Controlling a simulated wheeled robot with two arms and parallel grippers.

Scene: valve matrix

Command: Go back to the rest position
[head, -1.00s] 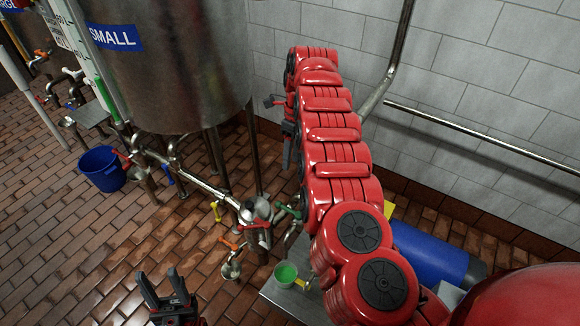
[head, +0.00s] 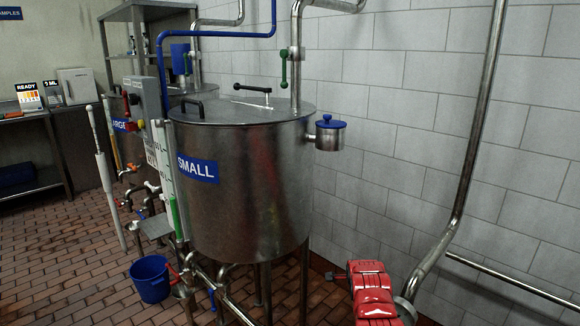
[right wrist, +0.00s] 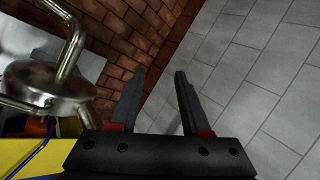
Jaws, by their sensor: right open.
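My right arm shows as red segments at the bottom right of the head view. My right gripper (right wrist: 160,98) shows in the right wrist view with its two dark fingers apart and nothing between them. It points toward the brick floor and the tiled wall. My left gripper is outside both current views. The steel tank labelled SMALL (head: 245,190) stands in the middle of the head view, left of my right arm.
A blue bucket (head: 150,279) stands on the brick floor at lower left. A steel wall pipe (head: 468,160) rises on the right beside my arm. Steel pipework (right wrist: 55,85) is close at the left of the right wrist view. A dark bench (head: 40,115) stands at the far left.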

